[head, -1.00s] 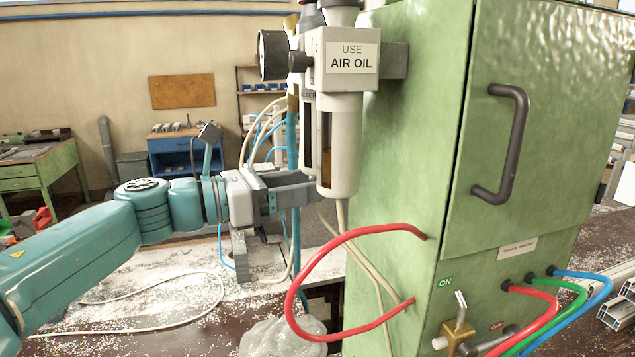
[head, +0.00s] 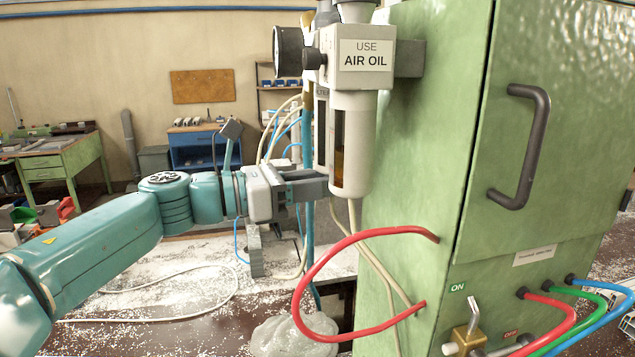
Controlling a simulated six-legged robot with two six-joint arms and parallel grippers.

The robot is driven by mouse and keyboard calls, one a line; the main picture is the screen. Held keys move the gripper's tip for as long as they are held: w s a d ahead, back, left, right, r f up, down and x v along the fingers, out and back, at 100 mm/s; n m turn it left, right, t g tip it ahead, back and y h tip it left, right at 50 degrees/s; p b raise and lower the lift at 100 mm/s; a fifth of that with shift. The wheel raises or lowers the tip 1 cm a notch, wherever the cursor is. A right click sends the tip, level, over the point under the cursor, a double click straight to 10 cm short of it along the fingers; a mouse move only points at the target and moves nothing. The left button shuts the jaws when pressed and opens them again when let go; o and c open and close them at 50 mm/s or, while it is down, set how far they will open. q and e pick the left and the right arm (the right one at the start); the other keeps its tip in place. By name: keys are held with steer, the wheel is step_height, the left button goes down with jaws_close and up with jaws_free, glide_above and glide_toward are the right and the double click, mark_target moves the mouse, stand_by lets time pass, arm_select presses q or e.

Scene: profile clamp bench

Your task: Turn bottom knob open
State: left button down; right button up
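The air unit has a grey block labelled "USE AIR OIL" (head: 365,62) and a white bowl (head: 351,150) with a dark amber window below it. A brass valve (head: 468,338) with a metal lever stands low on the green cabinet near the "ON" label. No separate knob shows clearly under the bowl. My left gripper (head: 318,183) is level with the bowl's lower end, just left of it, its fingers pointing right. Contact and finger gap are unclear. My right gripper is out of view.
The green cabinet (head: 420,190) fills the right side. A red hose (head: 312,262) loops out in front of it, below the bowl. Red, green and blue hoses (head: 600,318) leave its lower front. Pale hoses hang behind my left gripper. A clear bag (head: 290,338) lies on the bench.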

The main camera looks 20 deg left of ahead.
arm_select(q)
steer(key=shift+w+a+m+g+h+p, duration=0.1)
steer(key=shift+m+g+h+p, duration=0.25)
steer(key=shift+m+g+h, duration=0.45)
steer(key=shift+r, duration=0.1)
steer(key=c, duration=0.9)
jaws_free()
steer(key=shift+o, duration=0.2)
steer(key=b+v, duration=0.4)
steer(key=v, duration=1.2)
steer(key=shift+r, duration=0.2)
